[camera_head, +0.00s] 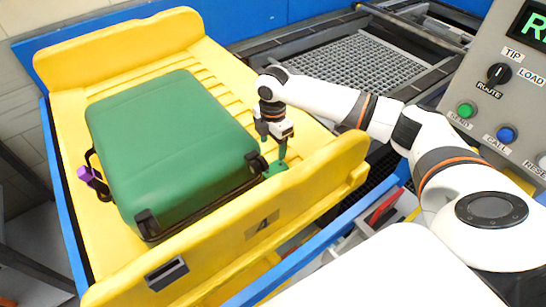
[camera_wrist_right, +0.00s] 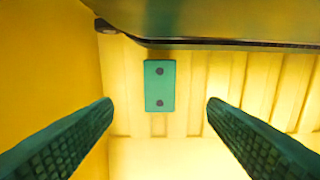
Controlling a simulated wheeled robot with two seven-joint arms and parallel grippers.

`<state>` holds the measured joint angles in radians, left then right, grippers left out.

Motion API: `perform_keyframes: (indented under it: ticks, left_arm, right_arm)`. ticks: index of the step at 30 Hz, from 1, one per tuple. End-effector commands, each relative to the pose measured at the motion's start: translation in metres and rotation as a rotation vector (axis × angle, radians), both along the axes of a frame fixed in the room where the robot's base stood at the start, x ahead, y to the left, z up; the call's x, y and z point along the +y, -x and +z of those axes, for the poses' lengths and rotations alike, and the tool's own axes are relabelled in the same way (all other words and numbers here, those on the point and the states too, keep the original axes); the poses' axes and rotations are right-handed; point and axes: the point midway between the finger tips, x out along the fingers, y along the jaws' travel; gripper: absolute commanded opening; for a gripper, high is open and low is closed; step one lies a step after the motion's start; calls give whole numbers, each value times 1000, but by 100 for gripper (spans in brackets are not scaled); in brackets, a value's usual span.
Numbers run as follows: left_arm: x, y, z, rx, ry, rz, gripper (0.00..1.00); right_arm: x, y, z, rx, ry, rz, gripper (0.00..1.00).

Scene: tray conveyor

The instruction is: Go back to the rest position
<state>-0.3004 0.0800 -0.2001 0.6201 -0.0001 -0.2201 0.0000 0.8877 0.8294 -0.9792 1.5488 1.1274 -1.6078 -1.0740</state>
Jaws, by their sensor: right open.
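My right gripper (camera_head: 280,152) points down into the yellow tray (camera_head: 130,42), between the green suitcase (camera_head: 170,145) and the tray's near wall. In the right wrist view its two ridged fingers (camera_wrist_right: 160,104) stand wide apart with nothing between their tips. Beyond them a small teal plate (camera_wrist_right: 160,86) with two dark dots lies on the tray floor, beside the dark edge of the suitcase (camera_wrist_right: 220,25). In the head view the plate (camera_head: 276,168) is partly hidden by the gripper. My left gripper is not in view.
A control panel (camera_head: 480,85) with a knob and several coloured buttons stands at the right. A metal grid conveyor (camera_head: 365,65) lies behind my right arm. The tray's near wall (camera_head: 215,250), marked 4, rises close to the gripper. A purple tag (camera_head: 88,176) hangs at the suitcase's left.

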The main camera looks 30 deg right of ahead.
Motion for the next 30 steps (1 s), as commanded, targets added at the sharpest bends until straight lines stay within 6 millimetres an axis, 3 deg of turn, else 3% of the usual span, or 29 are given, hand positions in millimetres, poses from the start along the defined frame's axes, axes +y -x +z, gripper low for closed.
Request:
perform_keyframes:
  ticks: [7, 23, 30]
  left_arm:
    - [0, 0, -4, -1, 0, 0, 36]
    - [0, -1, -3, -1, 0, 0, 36]
    - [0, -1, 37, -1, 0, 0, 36]
  right_arm:
    - [0, 0, 21, 0, -1, -1, 67]
    - [0, 0, 22, 1, 0, -1, 67]
    - [0, 0, 62, 0, -1, -1, 67]
